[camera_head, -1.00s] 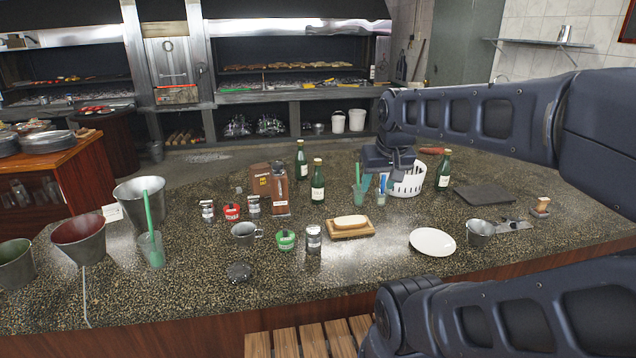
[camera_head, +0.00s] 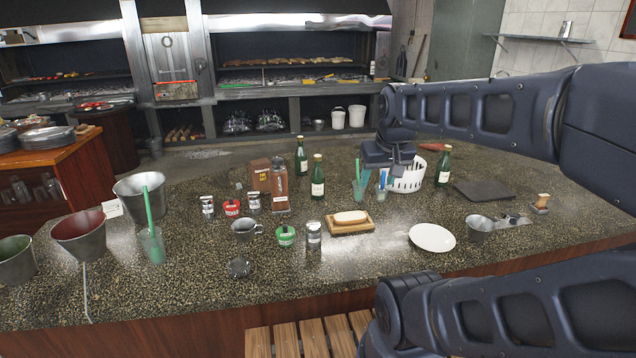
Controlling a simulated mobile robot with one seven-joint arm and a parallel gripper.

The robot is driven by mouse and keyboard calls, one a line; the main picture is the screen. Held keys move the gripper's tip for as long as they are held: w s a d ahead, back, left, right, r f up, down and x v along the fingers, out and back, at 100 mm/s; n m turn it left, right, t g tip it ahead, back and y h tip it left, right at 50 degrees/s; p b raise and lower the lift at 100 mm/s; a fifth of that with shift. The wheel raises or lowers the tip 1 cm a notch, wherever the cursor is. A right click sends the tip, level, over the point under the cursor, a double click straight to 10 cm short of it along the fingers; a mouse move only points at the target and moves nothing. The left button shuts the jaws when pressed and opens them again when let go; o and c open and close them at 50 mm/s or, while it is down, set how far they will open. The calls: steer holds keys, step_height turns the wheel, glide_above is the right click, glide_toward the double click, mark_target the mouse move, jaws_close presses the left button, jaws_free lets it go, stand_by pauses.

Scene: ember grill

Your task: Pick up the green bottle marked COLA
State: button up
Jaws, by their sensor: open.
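Three green bottles with pale labels stand upright on the speckled counter (camera_head: 200,285). One bottle (camera_head: 301,158) is at the back middle, another (camera_head: 317,180) is just in front and right of it, and a third (camera_head: 444,167) is right of the white basket. The label print is too small to read, so I cannot tell which says COLA. My gripper (camera_head: 379,183) points down left of the basket, between the second and third bottles. It is open, with light-blue fingertips apart, and no bottle is between them.
A white basket (camera_head: 408,184) and a cup with a green straw (camera_head: 358,190) crowd my gripper. A brown box (camera_head: 260,175), a brown dispenser (camera_head: 280,193), small jars, a sponge on a wooden tray (camera_head: 349,226) and a white plate (camera_head: 432,237) stand nearby.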

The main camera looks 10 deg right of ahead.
steer(key=m+g+h, duration=0.1)
steer(key=m+h, duration=0.2)
steer(key=m, duration=0.4)
glide_above(319, 162)
steer(key=s+a, duration=0.2)
step_height(319, 162, down, 6)
steer(key=x, duration=0.4)
steer(key=shift+w+f, duration=0.15)
steer(key=shift+f, duration=0.05)
steer(key=shift+w+x, duration=0.15)
steer(key=shift+x, duration=1.2)
steer(key=shift+w+x, duration=0.15)
steer(key=shift+x, duration=1.2)
steer(key=shift+a+r, duration=0.1)
steer(key=shift+a, duration=0.05)
jaws_close()
